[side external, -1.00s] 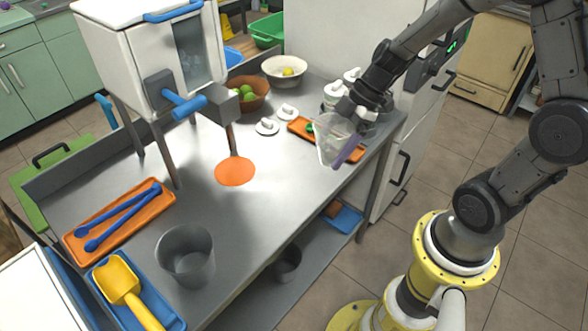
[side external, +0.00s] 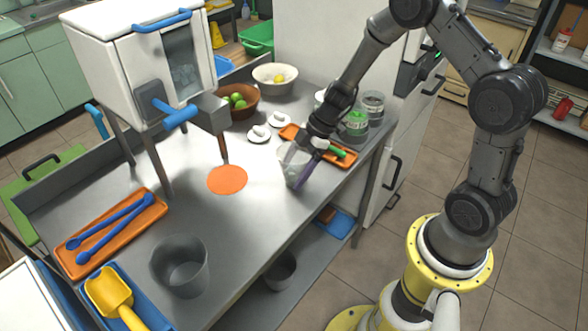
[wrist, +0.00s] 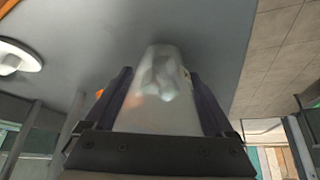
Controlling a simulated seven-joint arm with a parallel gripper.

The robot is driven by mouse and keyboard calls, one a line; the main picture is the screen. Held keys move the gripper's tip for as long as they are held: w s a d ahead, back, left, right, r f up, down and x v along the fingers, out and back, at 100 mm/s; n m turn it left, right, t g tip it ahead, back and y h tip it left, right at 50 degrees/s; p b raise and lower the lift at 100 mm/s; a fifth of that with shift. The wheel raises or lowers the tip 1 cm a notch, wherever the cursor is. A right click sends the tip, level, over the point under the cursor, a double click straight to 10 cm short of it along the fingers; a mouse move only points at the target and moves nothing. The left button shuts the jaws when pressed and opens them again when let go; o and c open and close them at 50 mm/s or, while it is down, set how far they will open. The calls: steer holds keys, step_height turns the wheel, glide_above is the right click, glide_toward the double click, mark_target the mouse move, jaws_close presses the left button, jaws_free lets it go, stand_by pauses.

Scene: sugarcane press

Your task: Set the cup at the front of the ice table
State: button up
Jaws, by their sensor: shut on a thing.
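The cup (side external: 289,158) is clear and tapered, with pale lumps that look like ice showing through it in the wrist view (wrist: 165,78). My gripper (side external: 297,172) is shut on it, with a dark purple finger on each side in the wrist view (wrist: 160,88). The cup looks close to upright, at the metal ice table's (side external: 255,215) right-hand part, near its front edge. I cannot tell if its base touches the top.
An orange tray (side external: 340,158) with a green-handled tool lies just behind my gripper, and jars (side external: 356,122) stand beyond it. White lids (side external: 260,133), a lime bowl (side external: 240,104) and a white bowl (side external: 275,84) sit further back. A grey bin (side external: 180,270) stands front left. Bare metal surrounds the mat.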

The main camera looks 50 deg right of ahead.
steer(key=shift+f, duration=0.15)
steer(key=o, duration=1.1)
steer(key=shift+o, duration=0.2)
steer(key=shift+d+r, duration=0.2)
steer(key=shift+r, duration=0.3)
steer(key=v, duration=1.1)
steer(key=s+a+r+m+h, duration=0.2)
steer(key=s+a+r+m, duration=0.3)
steer(key=s+r, duration=0.5)
steer(key=s+r+m+t+h, duration=0.2)
steer(key=s+m, duration=0.5)
steer(key=s, duration=0.4)
step_height(320, 180, up, 3)
steer(key=shift+a+f+m+t+h, duration=0.15)
steer(key=shift+a+m+t+h, duration=0.25)
steer(key=shift+h, duration=0.3)
